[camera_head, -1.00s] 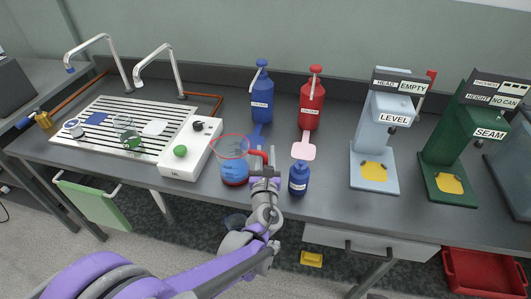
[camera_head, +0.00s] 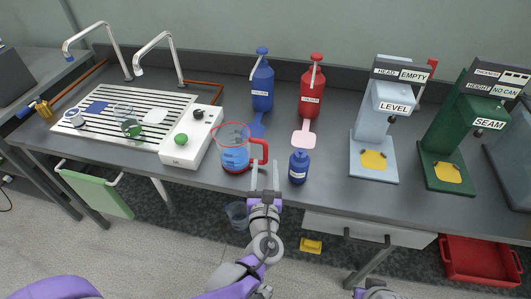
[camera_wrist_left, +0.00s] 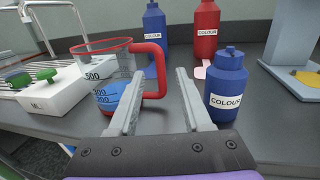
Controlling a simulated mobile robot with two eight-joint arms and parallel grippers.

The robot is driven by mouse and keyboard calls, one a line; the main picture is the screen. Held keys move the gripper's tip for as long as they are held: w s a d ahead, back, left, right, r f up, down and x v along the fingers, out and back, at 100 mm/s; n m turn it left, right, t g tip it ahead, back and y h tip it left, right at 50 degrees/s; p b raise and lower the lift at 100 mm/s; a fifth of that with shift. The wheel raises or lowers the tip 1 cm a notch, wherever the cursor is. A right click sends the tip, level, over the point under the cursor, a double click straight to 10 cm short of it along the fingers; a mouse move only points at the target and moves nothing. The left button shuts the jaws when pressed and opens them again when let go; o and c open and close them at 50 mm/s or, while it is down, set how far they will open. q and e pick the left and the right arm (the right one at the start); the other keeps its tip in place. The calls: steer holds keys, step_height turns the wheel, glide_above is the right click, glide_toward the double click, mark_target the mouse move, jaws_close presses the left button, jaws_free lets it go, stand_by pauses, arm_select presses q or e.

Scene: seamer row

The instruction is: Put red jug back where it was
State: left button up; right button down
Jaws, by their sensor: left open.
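The red jug (camera_head: 234,155) is a clear measuring jug with a red rim, red handle and blue liquid in it. My left gripper (camera_head: 265,178) is open and empty, in front of and to the right of the jug at the bench's front edge.
A small blue colour bottle (camera_head: 299,167) stands close right of my left gripper. Blue (camera_head: 262,88) and red (camera_head: 312,95) pump bottles stand behind. The level (camera_head: 373,150) and seam (camera_head: 447,150) machines are at right.

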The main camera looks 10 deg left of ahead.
arm_select(q)
steer(key=shift+s+d, duration=0.2)
steer(key=shift+s, duration=0.65)
steer(key=s+a+f+n+g+y, duration=0.2)
steer(key=s+a+f+n+g, duration=0.15)
steer(key=a+n, duration=0.4)
steer(key=s+a+f+n+g+y, duration=0.15)
steer(key=s+a+n+g, duration=0.3)
steer(key=n, duration=0.55)
steer(key=s+d+f+n+g+h, duration=0.1)
steer(key=s+f+n+g+h, duration=0.1)
steer(key=s+n, duration=0.4)
steer(key=s+d+f+n+g+h, duration=0.2)
steer(key=s+f+n+g+h, duration=0.1)
steer(key=s+n, duration=0.4)
steer(key=n+h, duration=0.1)
steer(key=n, duration=0.2)
steer(key=shift+s+d+f+n+h, duration=0.2)
steer(key=shift+s+f+n+h, duration=0.05)
steer(key=shift+f+n+h, duration=0.15)
steer(key=shift+a, duration=0.15)
